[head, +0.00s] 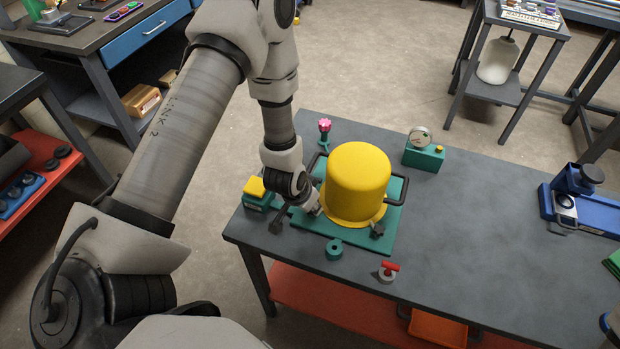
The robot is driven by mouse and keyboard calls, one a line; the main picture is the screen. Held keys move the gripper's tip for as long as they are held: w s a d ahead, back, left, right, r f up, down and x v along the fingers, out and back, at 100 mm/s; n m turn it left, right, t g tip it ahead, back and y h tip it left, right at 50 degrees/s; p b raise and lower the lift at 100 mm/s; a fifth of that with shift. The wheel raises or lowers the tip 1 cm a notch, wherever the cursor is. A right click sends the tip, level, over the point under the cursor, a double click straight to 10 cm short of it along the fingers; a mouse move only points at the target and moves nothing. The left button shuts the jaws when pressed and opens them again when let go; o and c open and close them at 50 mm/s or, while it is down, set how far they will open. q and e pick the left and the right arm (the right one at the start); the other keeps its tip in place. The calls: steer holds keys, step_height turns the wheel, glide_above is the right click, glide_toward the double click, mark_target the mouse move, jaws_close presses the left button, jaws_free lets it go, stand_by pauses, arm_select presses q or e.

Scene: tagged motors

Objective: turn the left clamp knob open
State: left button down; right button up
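A yellow cylinder with a flared rim (357,182) stands upright on a green base plate (385,222) with dark handles at its sides. A small black knob-like part (277,226) sits at the plate's left front. A similar black part (377,230) sits at the front right of the cylinder. My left gripper (314,210) points down at the left front of the cylinder, above the plate. Its fingers are small and partly hidden, so I cannot tell whether they are open or touch anything.
A green box with a yellow top (256,194) stands left of the plate. A pink knob (324,128) stands behind, a gauge on a green block (422,150) at back right. A green ring (334,249) and red-handled part (388,271) lie in front. The table's right middle is clear.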

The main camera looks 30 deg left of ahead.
arm_select(q)
steer(key=n+y, duration=0.1)
steer(key=n, duration=0.3)
steer(key=shift+d+n+y, duration=0.1)
steer(key=shift+n+y, duration=0.2)
steer(key=shift+y, duration=0.1)
steer(key=n, duration=0.2)
steer(key=n+g+y, duration=0.1)
steer(key=n, duration=0.1)
steer(key=shift+n+y+p, duration=0.3)
steer(key=shift+n, duration=0.1)
steer(key=shift+f, duration=0.1)
steer(key=c, duration=0.9)
jaws_free()
